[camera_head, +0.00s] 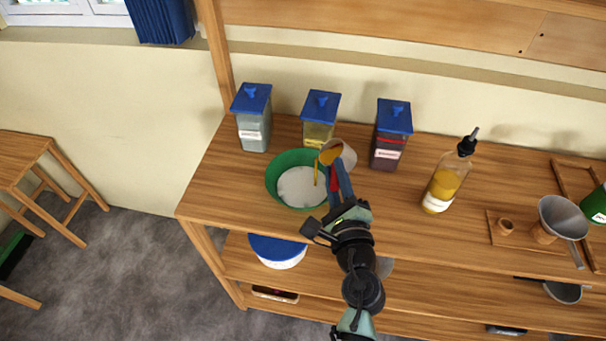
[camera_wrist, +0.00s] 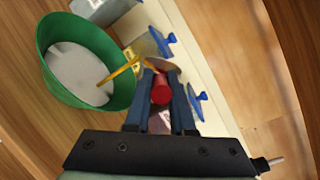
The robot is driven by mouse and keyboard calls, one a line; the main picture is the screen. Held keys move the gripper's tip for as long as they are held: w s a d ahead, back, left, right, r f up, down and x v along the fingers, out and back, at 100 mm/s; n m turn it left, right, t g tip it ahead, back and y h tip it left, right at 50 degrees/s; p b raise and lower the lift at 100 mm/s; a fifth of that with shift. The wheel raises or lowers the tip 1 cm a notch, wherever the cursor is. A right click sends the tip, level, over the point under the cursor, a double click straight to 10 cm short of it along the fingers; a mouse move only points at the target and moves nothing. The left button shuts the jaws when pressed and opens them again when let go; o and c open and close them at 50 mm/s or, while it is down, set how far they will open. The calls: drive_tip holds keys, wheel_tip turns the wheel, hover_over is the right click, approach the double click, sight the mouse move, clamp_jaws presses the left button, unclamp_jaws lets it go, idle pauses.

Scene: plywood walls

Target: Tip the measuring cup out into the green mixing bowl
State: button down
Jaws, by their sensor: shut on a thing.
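The measuring cup (camera_head: 347,153) is tipped to the left above the right rim of the green mixing bowl (camera_head: 272,180). A yellow-orange stream runs from its mouth down into the bowl. The bowl stands upright on the wooden counter and has pale white contents. It also shows in the wrist view (camera_wrist: 121,88), with the stream meeting the white contents. My gripper (camera_head: 341,182) is shut on the cup's red handle (camera_wrist: 161,90), to the right of the bowl. The wrist view shows only part of the cup (camera_wrist: 163,64) beyond the fingertips.
Three blue-lidded canisters (camera_head: 254,132) (camera_head: 318,132) (camera_head: 390,152) stand along the wall behind the bowl and cup. A bottle of yellow liquid (camera_head: 443,187) stands to the right. A funnel (camera_head: 563,217) is farther right. A blue-and-white tub (camera_head: 278,251) sits on the shelf below.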

drive_tip(key=shift+a+f+n+b, duration=0.2)
drive_tip(key=shift+f+n+b, duration=0.15)
drive_tip(key=shift+n, duration=0.15)
drive_tip(key=shift+a+r+n, duration=0.2)
drive_tip(key=shift+n, duration=0.65)
drive_tip(key=shift+a+r+n, duration=0.15)
drive_tip(key=shift+a+n, duration=0.05)
drive_tip(key=shift+n, duration=0.65)
idle(1.3)
drive_tip(key=shift+a+f+n+h+b, duration=0.25)
drive_tip(key=shift+f+n+h+b, duration=0.05)
drive_tip(key=shift+f+n+b, duration=0.45)
idle(0.6)
drive_tip(key=shift+a+r+n+p, duration=0.15)
drive_tip(key=shift+a+n+p, duration=0.25)
drive_tip(key=shift+a+n, duration=0.55)
idle(0.5)
drive_tip(key=shift+a+n, duration=0.35)
drive_tip(key=shift+n, duration=0.65)
idle(0.7)
